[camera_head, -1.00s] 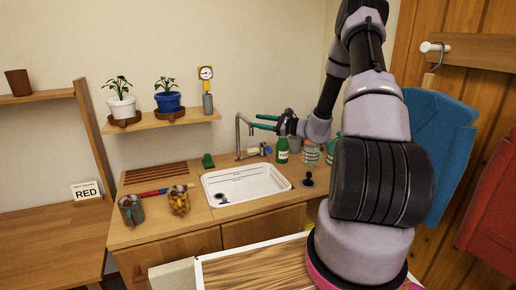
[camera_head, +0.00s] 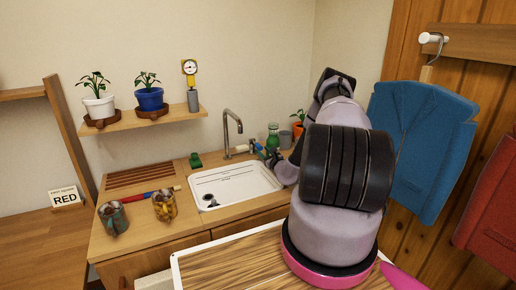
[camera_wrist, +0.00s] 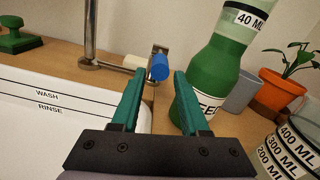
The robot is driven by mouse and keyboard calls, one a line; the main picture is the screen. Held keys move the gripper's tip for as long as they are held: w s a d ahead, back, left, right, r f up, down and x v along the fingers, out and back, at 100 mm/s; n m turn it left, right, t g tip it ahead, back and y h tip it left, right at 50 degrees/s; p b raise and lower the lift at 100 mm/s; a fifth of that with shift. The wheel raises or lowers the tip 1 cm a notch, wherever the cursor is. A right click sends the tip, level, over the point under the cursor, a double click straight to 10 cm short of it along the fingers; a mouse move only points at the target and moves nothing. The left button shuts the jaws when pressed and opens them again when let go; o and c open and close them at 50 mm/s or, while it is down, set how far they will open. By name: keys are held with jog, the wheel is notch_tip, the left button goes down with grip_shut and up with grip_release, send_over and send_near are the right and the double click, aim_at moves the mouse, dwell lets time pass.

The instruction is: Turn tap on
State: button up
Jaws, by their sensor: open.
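The metal tap (camera_head: 229,133) stands at the back edge of the white sink (camera_head: 207,207), its spout curving over toward the basin. In the wrist view the tap's post (camera_wrist: 90,30) rises at upper left. A short white side piece with a blue knob (camera_wrist: 160,67) extends to its right. My gripper (camera_wrist: 156,84) is open and empty, its two teal fingers pointing at the blue knob. The knob shows just beyond and between the fingertips; I cannot tell whether they touch it. In the head view my arm hides most of the gripper.
A green bottle (camera_wrist: 212,70) stands close to my right finger. A grey cup (camera_wrist: 243,92), an orange plant pot (camera_wrist: 278,92) and a measuring beaker (camera_wrist: 296,150) stand farther right. A green stamp-like object (camera_wrist: 14,36) is left of the tap. Two mugs stand left of the sink.

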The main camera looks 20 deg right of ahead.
aim_at(259, 147)
jog(key=shift+w+a, duration=0.1)
jog(key=shift+w, duration=2.7)
grip_shut()
